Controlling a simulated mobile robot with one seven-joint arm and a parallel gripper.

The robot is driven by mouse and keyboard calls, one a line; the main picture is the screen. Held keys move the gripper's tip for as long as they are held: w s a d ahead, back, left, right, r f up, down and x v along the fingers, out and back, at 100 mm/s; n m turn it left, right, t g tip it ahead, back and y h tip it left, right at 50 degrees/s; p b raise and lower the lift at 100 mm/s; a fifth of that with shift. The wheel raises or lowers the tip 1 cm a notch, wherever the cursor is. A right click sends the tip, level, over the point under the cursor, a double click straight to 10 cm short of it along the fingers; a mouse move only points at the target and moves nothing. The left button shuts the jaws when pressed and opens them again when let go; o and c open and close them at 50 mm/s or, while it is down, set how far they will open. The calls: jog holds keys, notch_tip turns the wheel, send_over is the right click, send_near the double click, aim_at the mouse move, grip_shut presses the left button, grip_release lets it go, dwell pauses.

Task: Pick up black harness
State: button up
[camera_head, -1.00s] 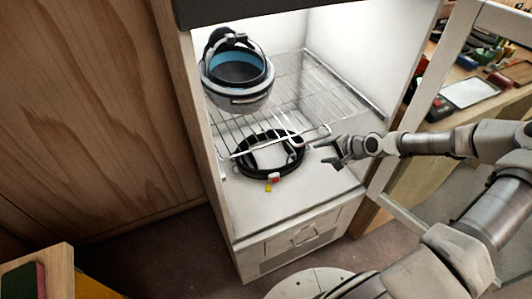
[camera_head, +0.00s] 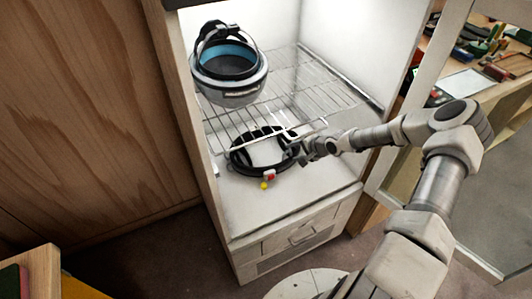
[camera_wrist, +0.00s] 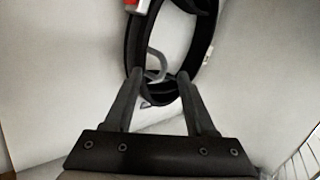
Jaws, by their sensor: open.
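The black harness (camera_head: 240,160) lies as a ring on the cabinet floor, below the wire shelf, with a red and a yellow piece at its front. In the wrist view the harness (camera_wrist: 203,45) is ahead of my gripper (camera_wrist: 160,85), with a grey hook-shaped part inside the ring. The fingers are open, and a black strap of the ring lies between or just beyond their tips. I cannot tell whether they touch it. In the head view my gripper (camera_head: 299,150) is at the right side of the ring, and the fingertips are hard to make out.
A grey helmet with a blue inside (camera_head: 228,65) sits on the wire shelf (camera_head: 325,90) above. The shelf's front edge is close over my gripper. The cabinet's right wall and open door (camera_head: 385,190) stand near my arm. The cabinet floor in front of the harness is clear.

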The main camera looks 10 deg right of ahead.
jog(key=x, duration=0.3)
jog(key=shift+w+a+f+b, duration=0.15)
jog(key=shift+w+a+b, duration=0.1)
jog(key=shift+a+b, duration=0.1)
grip_shut()
jog(key=shift+s, duration=0.1)
dwell(1.0)
